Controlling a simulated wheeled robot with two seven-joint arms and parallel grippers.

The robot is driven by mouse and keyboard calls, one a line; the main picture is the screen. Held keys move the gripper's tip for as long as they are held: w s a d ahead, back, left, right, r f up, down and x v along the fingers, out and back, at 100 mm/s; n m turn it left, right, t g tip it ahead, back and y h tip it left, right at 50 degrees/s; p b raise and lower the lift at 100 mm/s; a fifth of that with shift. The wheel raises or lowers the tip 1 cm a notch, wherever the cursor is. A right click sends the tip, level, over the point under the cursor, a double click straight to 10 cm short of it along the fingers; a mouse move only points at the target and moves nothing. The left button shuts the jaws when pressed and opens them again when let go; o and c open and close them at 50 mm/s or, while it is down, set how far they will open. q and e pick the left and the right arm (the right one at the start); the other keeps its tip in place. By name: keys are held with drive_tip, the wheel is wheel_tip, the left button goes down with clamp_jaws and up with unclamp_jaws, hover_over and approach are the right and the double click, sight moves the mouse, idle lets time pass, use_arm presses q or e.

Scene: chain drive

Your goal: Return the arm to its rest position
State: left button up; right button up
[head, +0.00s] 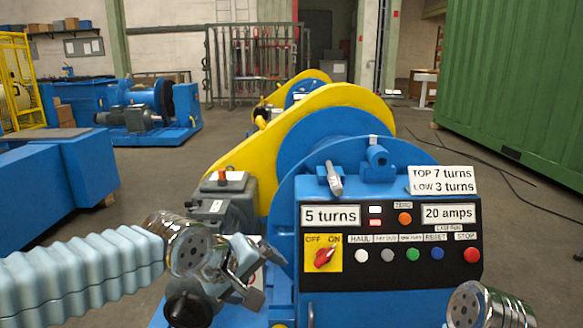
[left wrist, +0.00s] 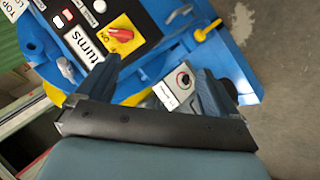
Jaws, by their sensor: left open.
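My left gripper (head: 272,280) is open at the lower left of the blue control console (head: 390,300) in the head view. Its fingers (left wrist: 165,85) frame a small grey box with a dark round dial or button (left wrist: 183,80) in the left wrist view; I see no grip on it. The console carries a red rotary switch (head: 324,257) on a yellow OFF/ON plate, slanting up toward ON; it also shows in the left wrist view (left wrist: 121,34). Below the displays "5 turns" (head: 331,216) and "20 amps" (head: 448,214) is a row of coloured buttons.
A grey lever (head: 335,180) stands on the console top beside a blue fitting (head: 376,160). The yellow chain guard (head: 330,97) rises behind. A grey motor box (head: 222,200) stands close behind my left wrist. A green container (head: 515,85) is at right; open floor lies between.

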use_arm(q)
wheel_tip(320, 180, down, 30)
drive_tip(key=s+a+m+g+y, duration=0.1)
drive_tip(key=a+m+g, duration=0.2)
drive_tip(key=s+a+f+m+g, duration=0.1)
drive_tip(key=s+f+g, duration=0.2)
drive_tip(key=s+f, duration=1.2)
wheel_tip(320, 180, down, 3)
drive_tip(key=shift+s+a, duration=0.3)
drive_tip(key=shift+a, duration=0.1)
use_arm(e)
drive_tip(key=shift+s+a, duration=0.25)
drive_tip(key=shift+s, duration=0.1)
